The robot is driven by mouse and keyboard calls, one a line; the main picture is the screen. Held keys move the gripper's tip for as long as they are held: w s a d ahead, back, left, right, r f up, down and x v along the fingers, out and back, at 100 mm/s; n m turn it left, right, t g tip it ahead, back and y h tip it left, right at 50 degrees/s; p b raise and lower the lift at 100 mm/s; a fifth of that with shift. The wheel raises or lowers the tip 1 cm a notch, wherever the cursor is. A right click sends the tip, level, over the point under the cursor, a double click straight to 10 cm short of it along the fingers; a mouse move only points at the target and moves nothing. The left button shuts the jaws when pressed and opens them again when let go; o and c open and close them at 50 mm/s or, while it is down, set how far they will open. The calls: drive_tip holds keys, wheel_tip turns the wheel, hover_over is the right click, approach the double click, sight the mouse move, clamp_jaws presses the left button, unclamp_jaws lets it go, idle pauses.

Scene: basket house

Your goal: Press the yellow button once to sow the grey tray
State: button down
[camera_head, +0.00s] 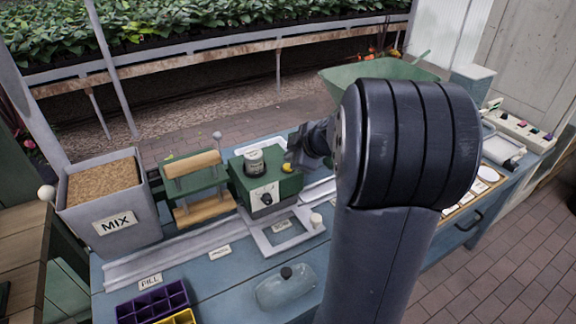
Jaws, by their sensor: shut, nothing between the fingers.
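The green machine (268,186) stands on the blue bench, with a pale-topped round jar on it and a dark knob on its white front plate. A small yellow spot, which looks like the yellow button (287,168), shows at the top right of the machine. My gripper (293,157) is shut and empty, pointing down just above that spot. I cannot tell whether it touches. My arm hides part of the gripper and the bench behind. A light grey frame (262,243) lies in front of the machine around a small label; I cannot make out a grey tray for certain.
A purple tray (128,312), a yellow tray (178,318) and a glassy dome (280,292) are in front. A green barrow (350,82) is behind.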

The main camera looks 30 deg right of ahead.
drive_tip(key=shift+f+b, duration=1.05)
drive_tip(key=shift+b, duration=0.9)
idle(1.1)
drive_tip(key=shift+r, duration=0.2)
drive_tip(key=shift+r+p, duration=0.3)
drive_tip(key=shift+r, duration=0.5)
drive_tip(key=shift+r+p, duration=1)
drive_tip(key=shift+r, duration=1.6)
drive_tip(key=shift+f, duration=0.1)
